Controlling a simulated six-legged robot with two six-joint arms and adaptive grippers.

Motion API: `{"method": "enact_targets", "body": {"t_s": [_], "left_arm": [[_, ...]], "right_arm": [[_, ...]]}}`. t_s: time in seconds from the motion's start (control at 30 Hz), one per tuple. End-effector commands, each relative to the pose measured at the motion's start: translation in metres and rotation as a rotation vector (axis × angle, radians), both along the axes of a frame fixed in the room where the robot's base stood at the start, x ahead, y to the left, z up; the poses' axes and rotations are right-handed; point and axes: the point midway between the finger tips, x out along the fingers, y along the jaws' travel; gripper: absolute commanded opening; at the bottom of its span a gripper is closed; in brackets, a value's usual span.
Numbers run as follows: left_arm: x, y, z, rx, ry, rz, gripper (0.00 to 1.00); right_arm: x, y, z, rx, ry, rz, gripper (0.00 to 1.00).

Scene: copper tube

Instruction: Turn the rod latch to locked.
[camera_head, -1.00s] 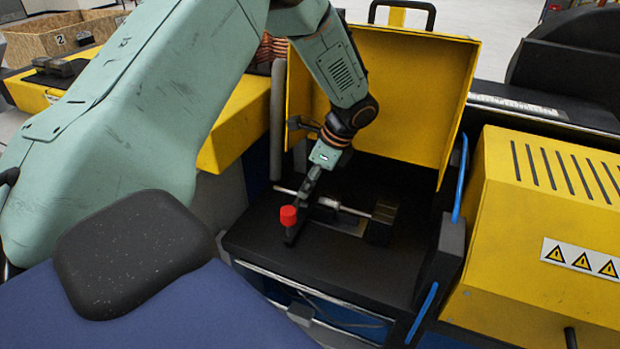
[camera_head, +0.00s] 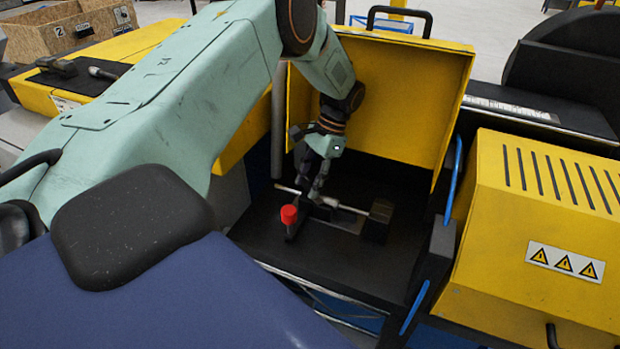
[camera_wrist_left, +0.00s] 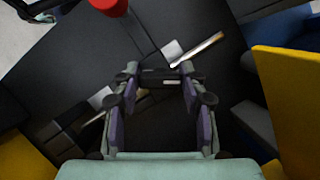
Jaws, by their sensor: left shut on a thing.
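The rod latch is a thin pale metal rod (camera_head: 345,207) lying across the dark floor of the open yellow box, with a dark block (camera_head: 378,220) at its right end. A red knob (camera_head: 289,214) stands just in front of its left part. My left gripper (camera_head: 318,191) reaches down onto the left part of the latch, behind the knob. In the left wrist view its fingers (camera_wrist_left: 160,76) close around a dark part of the latch, and the rod's bright end (camera_wrist_left: 209,49) sticks out beyond. The fingers partly hide the rod. My right gripper is out of view.
The raised yellow lid (camera_head: 410,105) stands behind the latch. A yellow slotted housing (camera_head: 545,220) is at the right, beside a blue handle (camera_head: 453,180). A wooden crate (camera_head: 70,35) is at the back left. The box floor in front of the latch is clear.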

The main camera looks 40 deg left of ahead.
Motion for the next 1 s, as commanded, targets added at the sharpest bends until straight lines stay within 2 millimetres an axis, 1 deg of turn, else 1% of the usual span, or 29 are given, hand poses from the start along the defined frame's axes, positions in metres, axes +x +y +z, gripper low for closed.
{"method": "enact_targets", "body": {"t_s": [0.03, 0.3, 0.5, 0.7, 1.0], "left_arm": [[0.0040, 0.0028, 0.0033, 0.006, -0.012, 0.043, 0.11], [0.0047, 0.0038, 0.0038, 0.006, -0.014, 0.281, 0.11], [0.0052, 0.0045, 0.0043, 0.006, -0.017, 0.421, 0.11], [0.0056, 0.0043, 0.0047, 0.005, -0.019, 0.514, 0.11], [0.0061, 0.0043, 0.0048, 0.004, -0.021, 0.573, 0.11]], "right_arm": [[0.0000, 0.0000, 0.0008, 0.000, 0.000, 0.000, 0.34], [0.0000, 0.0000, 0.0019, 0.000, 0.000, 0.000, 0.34], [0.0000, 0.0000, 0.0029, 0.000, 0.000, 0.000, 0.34], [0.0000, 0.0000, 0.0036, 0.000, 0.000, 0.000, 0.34], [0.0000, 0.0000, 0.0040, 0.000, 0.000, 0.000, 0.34]]}}
